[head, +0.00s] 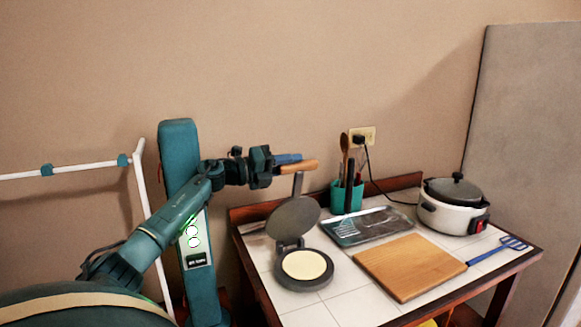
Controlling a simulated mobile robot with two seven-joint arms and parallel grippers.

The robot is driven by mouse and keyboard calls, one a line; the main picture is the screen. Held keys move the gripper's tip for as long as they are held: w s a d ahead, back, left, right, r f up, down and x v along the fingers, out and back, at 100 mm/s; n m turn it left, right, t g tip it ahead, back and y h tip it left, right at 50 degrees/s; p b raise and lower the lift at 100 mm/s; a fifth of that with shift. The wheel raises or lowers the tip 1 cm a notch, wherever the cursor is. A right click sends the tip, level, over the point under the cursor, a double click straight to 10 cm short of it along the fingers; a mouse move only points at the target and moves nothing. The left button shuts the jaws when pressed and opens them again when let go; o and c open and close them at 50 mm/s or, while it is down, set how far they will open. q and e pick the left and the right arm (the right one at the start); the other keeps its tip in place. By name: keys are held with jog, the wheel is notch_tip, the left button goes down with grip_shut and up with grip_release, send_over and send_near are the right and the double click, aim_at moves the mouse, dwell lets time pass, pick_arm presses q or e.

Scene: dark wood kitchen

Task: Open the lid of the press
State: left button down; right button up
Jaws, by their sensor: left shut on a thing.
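The press stands on the left part of the tiled table. Its round dark lid (293,217) is raised and tilted back on its hinge. Its base (303,283) holds a flat pale yellow disc (303,265). A metal arm rises from the lid to a wooden handle (301,167). My left gripper (290,161) is shut at the wooden handle, coming in from the left above the press. The fingers partly hide the handle's near end. My right gripper is not in view.
A wooden board (408,266) lies right of the press, with a metal tray (368,226) behind it. A teal utensil holder (346,197), a white cooker (453,207) and a blue spatula (499,250) are also on the table (340,310). The wall socket (362,134) has a plugged cord.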

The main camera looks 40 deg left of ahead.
pick_arm(q)
jog(key=shift+a+f, duration=0.1)
jog(key=shift+a, duration=0.05)
jog(key=c, duration=1.2)
grip_release()
jog(key=shift+w, duration=0.1)
notch_tip(320, 180, up, 10)
